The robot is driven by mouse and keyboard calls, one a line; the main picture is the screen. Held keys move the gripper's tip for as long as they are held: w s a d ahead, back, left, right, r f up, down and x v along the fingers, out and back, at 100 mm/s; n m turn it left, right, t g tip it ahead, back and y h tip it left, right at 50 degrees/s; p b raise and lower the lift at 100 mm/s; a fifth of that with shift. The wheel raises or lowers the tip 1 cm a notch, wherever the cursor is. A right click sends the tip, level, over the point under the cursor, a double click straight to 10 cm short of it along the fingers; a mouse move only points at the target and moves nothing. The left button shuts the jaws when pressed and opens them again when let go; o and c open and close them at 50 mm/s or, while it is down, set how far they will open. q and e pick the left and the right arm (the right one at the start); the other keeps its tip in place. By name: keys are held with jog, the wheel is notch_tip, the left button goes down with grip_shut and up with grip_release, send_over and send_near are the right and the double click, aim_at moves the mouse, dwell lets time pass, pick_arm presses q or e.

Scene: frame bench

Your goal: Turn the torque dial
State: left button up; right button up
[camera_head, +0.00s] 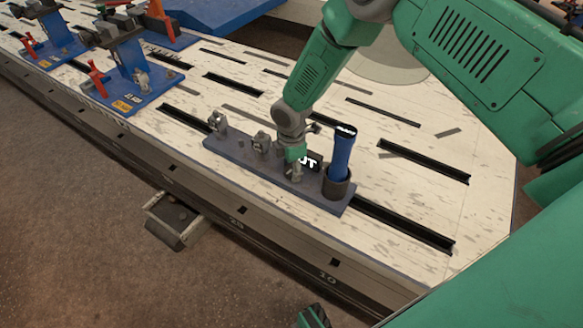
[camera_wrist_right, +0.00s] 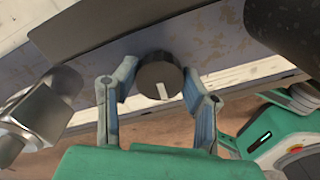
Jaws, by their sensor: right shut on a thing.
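The torque dial (camera_wrist_right: 158,78) is a dark round knob with a white mark on its face in the right wrist view. My right gripper (camera_wrist_right: 160,88) has one finger on each side of the dial and is shut on it. In the head view my right gripper (camera_head: 296,172) reaches down to the narrow blue-grey plate (camera_head: 237,157), and the dial itself is hidden there by the gripper.
A blue handle (camera_head: 342,155) stands upright in a dark cup (camera_head: 337,184) close to the right gripper. Metal fittings (camera_head: 261,143) stand on the plate's left part. Blue fixtures (camera_head: 128,90) stand farther left on the slotted bench (camera_head: 400,215). An open drawer (camera_head: 176,222) juts from its front.

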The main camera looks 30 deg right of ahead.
jog(key=m+p, duration=0.1)
jog(key=m, duration=0.2)
jog(key=shift+w+a+r, duration=0.1)
jog(key=shift+r, duration=0.05)
jog(key=m+p, duration=0.1)
jog(key=m, duration=0.2)
jog(key=m+p, duration=0.1)
jog(key=m, duration=0.2)
jog(key=shift+m, duration=0.3)
jog(key=m, duration=0.3)
jog(key=shift+w+m+p, duration=0.1)
jog(key=shift+m+p, duration=0.3)
jog(key=m, duration=0.6)
jog(key=shift+w, duration=0.1)
jog(key=m, duration=0.6)
jog(key=shift+w+r+m, duration=0.1)
jog(key=shift+m, duration=0.2)
jog(key=o, duration=1)
jog(key=shift+o, duration=0.7)
jog(key=shift+s, duration=0.2)
